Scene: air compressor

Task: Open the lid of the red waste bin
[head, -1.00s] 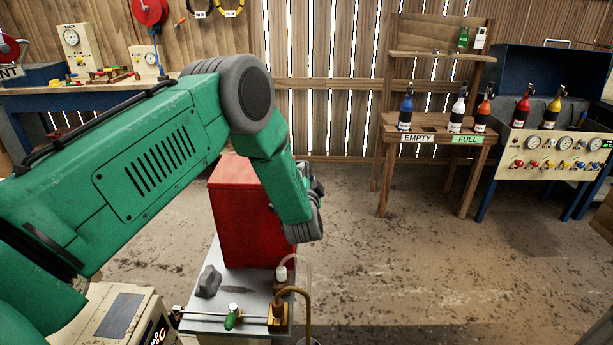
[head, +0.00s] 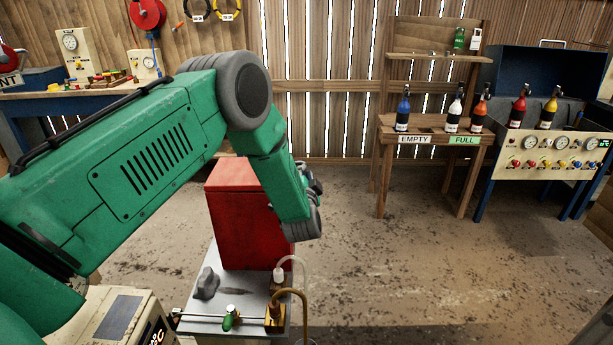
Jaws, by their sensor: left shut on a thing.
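The red waste bin (head: 238,225) stands on a grey metal plate (head: 203,317) in the lower middle of the head view. Its flat top (head: 228,176) looks closed, though my left arm covers its right side. My left gripper (head: 316,183) is at the bin's right side, mostly hidden behind my green wrist. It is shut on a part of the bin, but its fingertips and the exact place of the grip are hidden. My right gripper is not in view.
A grey lump (head: 206,284), a green-handled valve (head: 230,317) and a brass fitting with hoses (head: 275,317) are at the plate's front. A wooden stand with bottles (head: 433,135) and a gauge panel (head: 550,155) are at the right. Floor between is clear.

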